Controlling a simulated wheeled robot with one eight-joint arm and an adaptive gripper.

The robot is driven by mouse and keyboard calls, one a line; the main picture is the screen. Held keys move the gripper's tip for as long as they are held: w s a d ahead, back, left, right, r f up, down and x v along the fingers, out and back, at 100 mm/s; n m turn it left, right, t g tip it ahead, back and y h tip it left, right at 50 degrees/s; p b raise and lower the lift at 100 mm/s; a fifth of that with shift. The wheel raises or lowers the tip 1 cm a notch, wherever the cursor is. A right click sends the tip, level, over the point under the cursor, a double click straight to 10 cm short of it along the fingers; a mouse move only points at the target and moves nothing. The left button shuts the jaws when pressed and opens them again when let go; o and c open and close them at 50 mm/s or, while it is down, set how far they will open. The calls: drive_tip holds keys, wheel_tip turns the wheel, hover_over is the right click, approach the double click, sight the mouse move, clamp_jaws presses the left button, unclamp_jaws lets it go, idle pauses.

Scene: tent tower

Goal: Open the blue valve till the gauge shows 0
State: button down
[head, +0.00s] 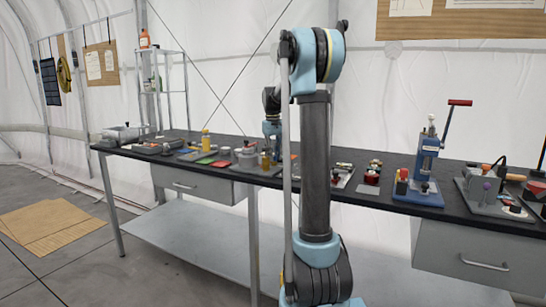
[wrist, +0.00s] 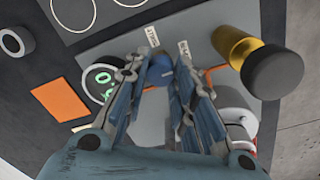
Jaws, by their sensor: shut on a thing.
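In the wrist view, my gripper (wrist: 162,66) points down at a grey panel (wrist: 205,48). Its two fingers are closed around the blue valve (wrist: 160,74), with the blue part showing between the fingertips. Left of the fingers is a round gauge (wrist: 101,80) with a white rim and green marks on a dark face. The left finger partly covers it, and I cannot read its value clearly. In the head view, my gripper (head: 272,130) is low over the middle of the bench, mostly hidden by my arm; the valve cannot be made out there.
A brass cylinder with a black cap (wrist: 272,72) stands close right of the fingers. A red-and-white part (wrist: 240,122) is below it. An orange plate (wrist: 60,103) lies left. In the head view, the black bench (head: 130,152) carries several devices, including a blue lever press (head: 427,165) at right.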

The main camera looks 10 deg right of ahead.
drive_tip(key=c, duration=1.3)
unclamp_jaws()
drive_tip(key=shift+c, duration=0.2)
wheel_tip(320, 180, up, 12)
drive_tip(key=shift+a, duration=0.2)
drive_tip(key=shift+s+f, duration=0.1)
